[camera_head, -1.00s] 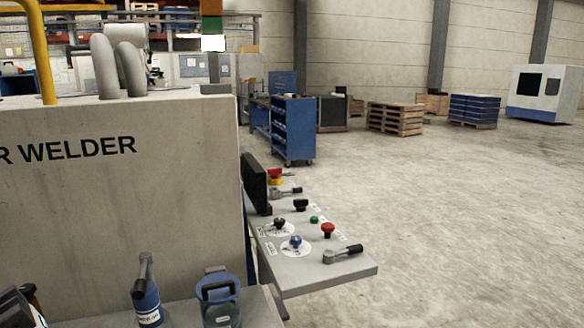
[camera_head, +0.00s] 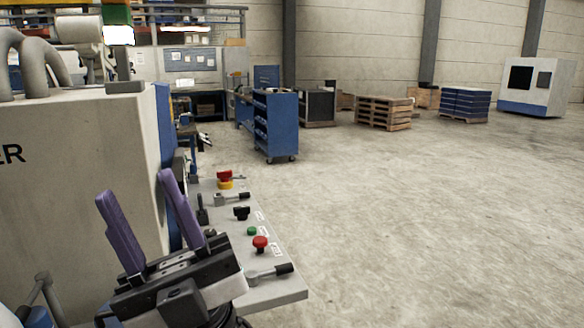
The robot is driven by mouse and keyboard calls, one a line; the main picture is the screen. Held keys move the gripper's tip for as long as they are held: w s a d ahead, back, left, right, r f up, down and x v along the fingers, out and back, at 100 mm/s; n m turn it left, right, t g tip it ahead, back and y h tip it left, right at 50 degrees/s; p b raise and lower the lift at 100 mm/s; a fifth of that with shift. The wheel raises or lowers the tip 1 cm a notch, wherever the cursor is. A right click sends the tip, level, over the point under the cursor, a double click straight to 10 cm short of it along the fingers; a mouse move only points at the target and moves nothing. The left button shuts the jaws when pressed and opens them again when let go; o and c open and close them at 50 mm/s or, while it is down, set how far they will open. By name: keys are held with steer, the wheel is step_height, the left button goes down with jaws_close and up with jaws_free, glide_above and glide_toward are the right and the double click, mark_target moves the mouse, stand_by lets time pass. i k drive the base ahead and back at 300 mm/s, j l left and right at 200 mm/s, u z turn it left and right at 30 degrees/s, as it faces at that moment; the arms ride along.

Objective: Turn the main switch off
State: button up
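The control panel (camera_head: 284,289) is a grey shelf on the right side of the welder. My gripper (camera_head: 136,190) is in the lower left foreground, in front of the panel's near left part. Its two purple fingers point up and are spread wide apart, with nothing between them. It appears apart from the red and yellow knob and hides part of the panel.
The panel also bears a lever (camera_head: 232,197), a black knob (camera_head: 241,213), a green button (camera_head: 251,231), a red mushroom button (camera_head: 260,243) and a near lever (camera_head: 270,273). The welder cabinet (camera_head: 75,200) stands left. Open floor lies right; a blue cart (camera_head: 276,125) stands behind.

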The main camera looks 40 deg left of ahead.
mark_target(224, 176)
steer(key=i+l+z, duration=0.15)
steer(key=i+z, duration=0.7)
steer(key=i+u, duration=0.4)
steer(key=i+l+u, duration=0.25)
steer(key=i+u, duration=0.15)
steer(key=i, duration=0.2)
steer(key=i+u, duration=0.2)
steer(key=u, duration=0.2)
steer(key=i+u, duration=0.25)
steer(key=u, duration=0.15)
steer(key=i+u, duration=0.2)
steer(key=u, duration=0.2)
steer(key=i+u, duration=0.5)
steer(key=u, duration=0.2)
steer(key=i+l+u, duration=0.15)
steer(key=u, duration=0.2)
steer(key=i+l+u, duration=0.1)
steer(key=i+j, duration=0.45)
